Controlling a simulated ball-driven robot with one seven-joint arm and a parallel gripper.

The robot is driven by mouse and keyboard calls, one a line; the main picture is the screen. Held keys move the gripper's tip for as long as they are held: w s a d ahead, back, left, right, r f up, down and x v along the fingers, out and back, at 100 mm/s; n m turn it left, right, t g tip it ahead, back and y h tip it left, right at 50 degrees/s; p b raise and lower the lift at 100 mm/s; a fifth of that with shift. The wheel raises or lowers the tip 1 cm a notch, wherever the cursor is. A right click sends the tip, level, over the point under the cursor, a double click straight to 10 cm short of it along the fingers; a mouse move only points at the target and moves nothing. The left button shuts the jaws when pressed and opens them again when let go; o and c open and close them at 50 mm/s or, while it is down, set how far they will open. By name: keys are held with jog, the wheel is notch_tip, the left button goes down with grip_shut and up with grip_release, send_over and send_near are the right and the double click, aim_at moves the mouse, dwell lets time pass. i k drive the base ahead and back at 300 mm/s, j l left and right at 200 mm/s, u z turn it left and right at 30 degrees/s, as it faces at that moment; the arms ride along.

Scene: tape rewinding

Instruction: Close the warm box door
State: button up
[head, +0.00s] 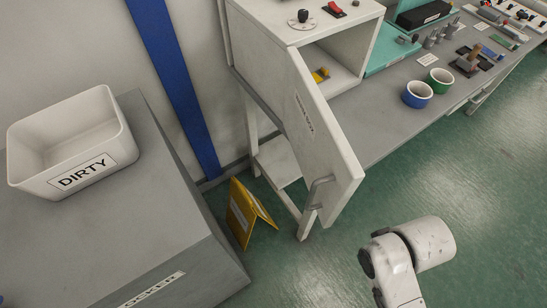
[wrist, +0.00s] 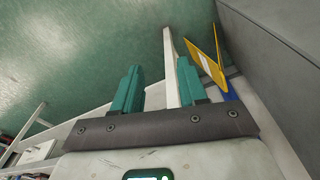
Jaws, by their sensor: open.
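The warm box (head: 308,38) is a white box at the end of the workbench, with a knob and a red switch on top. Its white door (head: 318,135) stands wide open, swung out past the bench's front edge, with a grey handle (head: 318,190) near its free end. A small yellow object (head: 320,75) lies inside the box. In the wrist view my gripper (wrist: 158,78) is open, with teal fingers apart. A pale upright strip (wrist: 171,65) shows between the fingers, nearer the right one; I cannot tell whether it is the door edge or a bench leg. The head view does not show my fingers.
A yellow folding sign (head: 245,212) stands on the floor between the bench and the grey locker (head: 165,230). A white bin labelled DIRTY (head: 35,168) sits on the locker. Blue and green cups (head: 417,95) stand on the bench. Green floor at right is clear.

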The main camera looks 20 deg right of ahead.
aim_at(332, 172)
jog(key=k+j+u, duration=0.25)
jog(key=u, duration=0.2)
jog(key=k+j+u, duration=0.25)
jog(key=u, duration=0.25)
jog(key=j, duration=0.05)
